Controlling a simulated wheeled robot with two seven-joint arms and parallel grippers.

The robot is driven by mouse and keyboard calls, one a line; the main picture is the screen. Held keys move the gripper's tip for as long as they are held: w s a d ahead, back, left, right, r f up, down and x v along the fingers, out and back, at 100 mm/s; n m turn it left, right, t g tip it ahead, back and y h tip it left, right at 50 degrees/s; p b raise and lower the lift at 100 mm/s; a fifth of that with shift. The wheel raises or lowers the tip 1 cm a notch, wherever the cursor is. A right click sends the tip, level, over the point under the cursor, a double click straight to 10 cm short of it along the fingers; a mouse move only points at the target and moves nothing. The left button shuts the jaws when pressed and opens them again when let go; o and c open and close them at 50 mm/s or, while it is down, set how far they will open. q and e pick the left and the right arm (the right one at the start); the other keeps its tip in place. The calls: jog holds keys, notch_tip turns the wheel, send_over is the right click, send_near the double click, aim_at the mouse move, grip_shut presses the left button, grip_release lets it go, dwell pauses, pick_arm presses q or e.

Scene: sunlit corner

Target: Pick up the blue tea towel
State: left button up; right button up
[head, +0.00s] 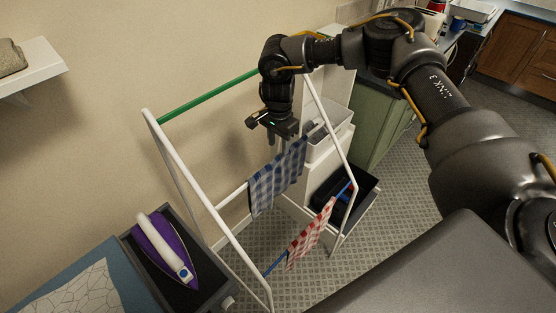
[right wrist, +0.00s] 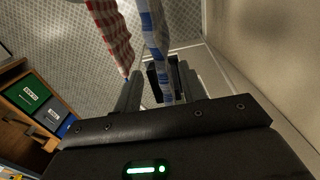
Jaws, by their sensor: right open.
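The blue tea towel (head: 278,178), blue and white checked, hangs over a rail of the white drying rack (head: 187,178). My right gripper (head: 284,137) is open and points down just above the towel's top edge. In the right wrist view the towel (right wrist: 154,32) runs edge-on toward the space between the open fingers (right wrist: 160,88). I cannot tell whether a finger touches it. My left gripper is not in view.
A red checked towel (head: 311,234) hangs on the lower blue rail, nearer. A green rail (head: 210,96) crosses the rack's top. A white bin (head: 330,137) stands behind. A purple iron (head: 165,250) rests at left. A wall shelf (head: 35,66) is far left.

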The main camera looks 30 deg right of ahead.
aim_at(279, 157)
notch_tip(279, 157, down, 3)
jog(key=shift+a+f+b, duration=0.1)
jog(key=shift+f+b, duration=0.05)
jog(key=shift+b, duration=0.65)
notch_tip(279, 157, down, 2)
jog(key=shift+s+f+b, duration=0.1)
jog(key=shift+s+b, duration=0.05)
jog(key=shift+b, duration=0.65)
jog(key=shift+f, duration=0.55)
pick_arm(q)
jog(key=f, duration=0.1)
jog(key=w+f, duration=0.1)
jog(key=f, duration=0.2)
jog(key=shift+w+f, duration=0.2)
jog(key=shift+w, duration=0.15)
pick_arm(e)
jog(key=shift+c, duration=0.3)
